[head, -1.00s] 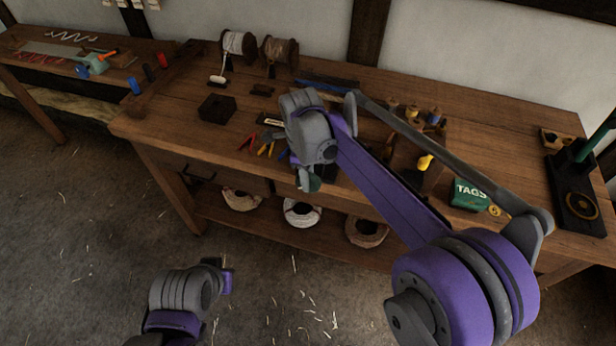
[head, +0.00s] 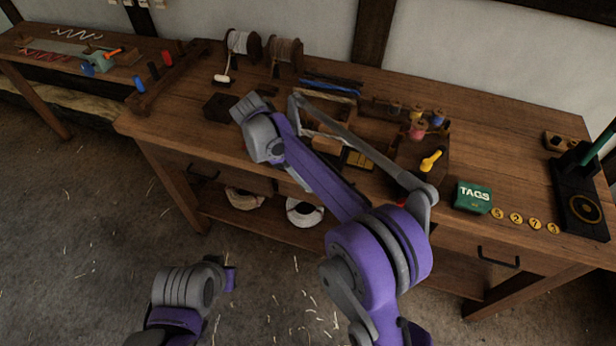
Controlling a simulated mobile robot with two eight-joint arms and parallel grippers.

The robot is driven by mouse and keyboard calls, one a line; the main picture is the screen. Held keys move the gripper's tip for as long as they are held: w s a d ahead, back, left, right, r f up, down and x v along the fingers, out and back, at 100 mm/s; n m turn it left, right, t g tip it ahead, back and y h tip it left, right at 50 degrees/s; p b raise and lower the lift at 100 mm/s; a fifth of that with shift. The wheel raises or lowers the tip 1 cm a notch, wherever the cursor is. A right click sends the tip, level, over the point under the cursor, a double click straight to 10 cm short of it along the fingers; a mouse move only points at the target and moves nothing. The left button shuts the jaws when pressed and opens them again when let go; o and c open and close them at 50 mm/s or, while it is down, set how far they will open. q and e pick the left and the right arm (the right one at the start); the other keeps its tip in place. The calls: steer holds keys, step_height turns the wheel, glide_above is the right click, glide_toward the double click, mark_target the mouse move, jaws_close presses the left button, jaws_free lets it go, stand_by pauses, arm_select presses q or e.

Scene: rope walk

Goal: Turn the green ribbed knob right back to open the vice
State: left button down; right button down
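I cannot make out the green ribbed knob or the vice for certain; my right arm covers the middle of the front edge of the workbench (head: 520,190). A teal device with an orange handle (head: 104,57) stands on the far left bench, too small to identify. My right arm's wrist end (head: 262,138) is over the left-middle of the workbench near its front edge. Its fingers are not clearly visible, so I cannot tell whether it grips anything. My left gripper (head: 229,279) is low, over the floor in front of the bench, apart from everything; its fingers are unclear.
Spools (head: 285,52) stand at the back left. A dark block (head: 219,107) lies beside my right wrist. A yellow-handled item (head: 432,160), a green TAGS box (head: 473,197), yellow number discs (head: 516,218) and a dark stand (head: 580,200) are on the right. Coils lie underneath.

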stand_by(0.4)
steer(key=c, duration=0.6)
jaws_free()
steer(key=shift+c, duration=0.2)
steer(key=shift+a+r, duration=0.1)
steer(key=p+v, duration=0.1)
steer(key=v, duration=0.9)
steer(key=shift+a+r, duration=0.2)
